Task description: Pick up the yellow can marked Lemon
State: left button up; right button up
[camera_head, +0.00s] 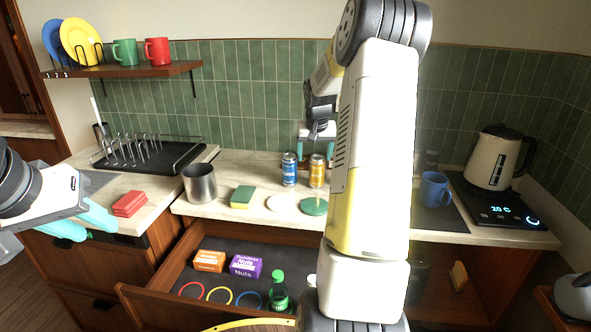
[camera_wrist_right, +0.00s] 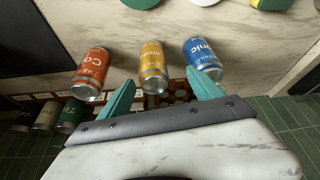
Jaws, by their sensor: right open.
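The yellow can (camera_head: 317,171) stands upright on the counter at the back, right of a blue can (camera_head: 289,169). In the right wrist view the yellow can (camera_wrist_right: 152,66) shows part of its lettering, with its silver top toward me. My right gripper (camera_head: 316,151) is open above and behind the yellow can. In the wrist view the can's top appears between the two teal fingers (camera_wrist_right: 160,80), with visible gaps on both sides. My left gripper (camera_head: 102,226) is open and empty at the left, by the front of the counter.
In the wrist view, an orange-red can (camera_wrist_right: 91,71) and the blue can (camera_wrist_right: 203,60) flank the yellow one. An open drawer (camera_head: 150,304) juts out below.

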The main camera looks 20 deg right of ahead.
aim_at(317, 171)
jog(key=x, duration=0.3)
jog(key=d+x, duration=0.1)
jog(key=x, duration=0.5)
jog(key=shift+d+f, duration=0.2)
jog(key=shift+d, duration=0.05)
grip_shut()
